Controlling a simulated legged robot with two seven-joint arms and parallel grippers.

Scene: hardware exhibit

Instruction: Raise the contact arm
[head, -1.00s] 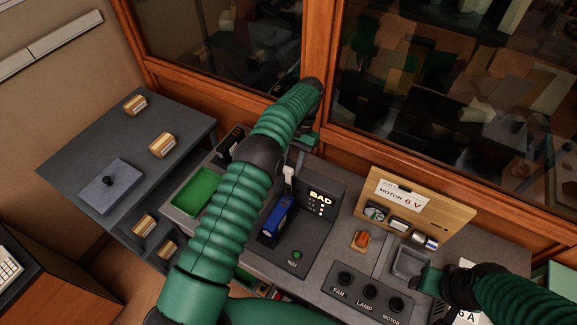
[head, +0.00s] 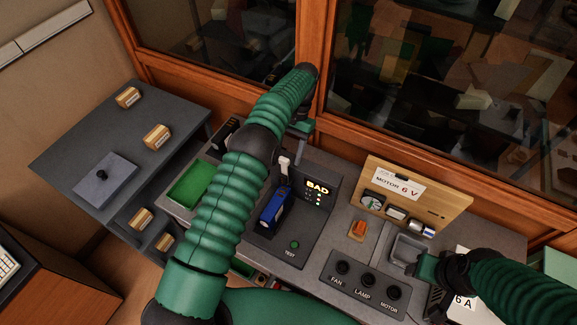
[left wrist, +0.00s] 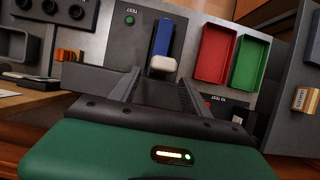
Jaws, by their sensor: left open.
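The contact arm (head: 285,165) is a pale lever on the dark tester, at the upper end of a blue battery (head: 273,208). In the left wrist view its pale tip (left wrist: 163,64) shows just beyond my fingers, by the end of the blue battery. My left gripper (left wrist: 158,84) is open, with nothing clearly between its fingers. In the head view it (head: 298,132) is partly hidden behind my arm, just above and behind the contact arm; I cannot tell whether they touch. My right gripper (head: 436,292) is at the lower right; its fingers are unclear.
The tester's display (head: 318,187) reads BAD. A green tray (head: 190,183) is left of it, and a red tray (left wrist: 214,52) shows in the wrist view. A wooden MOTOR 6 V board (head: 440,200) stands at right. Glass panes in wooden frames close off the back.

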